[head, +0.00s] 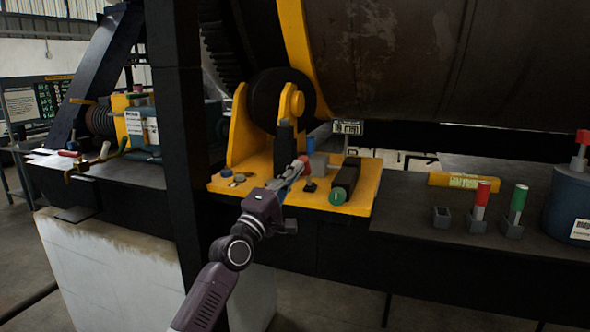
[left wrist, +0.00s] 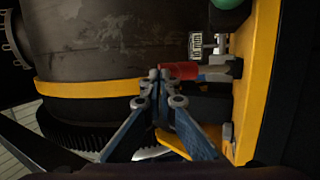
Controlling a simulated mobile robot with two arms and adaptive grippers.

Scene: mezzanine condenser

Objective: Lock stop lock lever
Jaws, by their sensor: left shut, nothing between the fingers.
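The lever with a red grip (head: 303,161) is on the yellow base plate (head: 360,205) below the roller. In the left wrist view its red grip (left wrist: 180,70) lies sideways, with a grey metal part (left wrist: 215,74) to its right. My left gripper (head: 293,174) is shut and empty, its tips just beside the red grip. In the left wrist view the closed fingertips (left wrist: 160,77) meet at the grip's left end; whether they touch it I cannot tell. The gripper partly covers the lever in the head view. My right gripper is not in view.
A black block (head: 346,174) with a green round knob (head: 336,197) stands right of the gripper. A black roller (head: 281,98) and large drum (head: 400,50) rise behind. Red (head: 481,194) and green (head: 518,200) handles stand on the dark bench at right. A dark post (head: 180,120) is at left.

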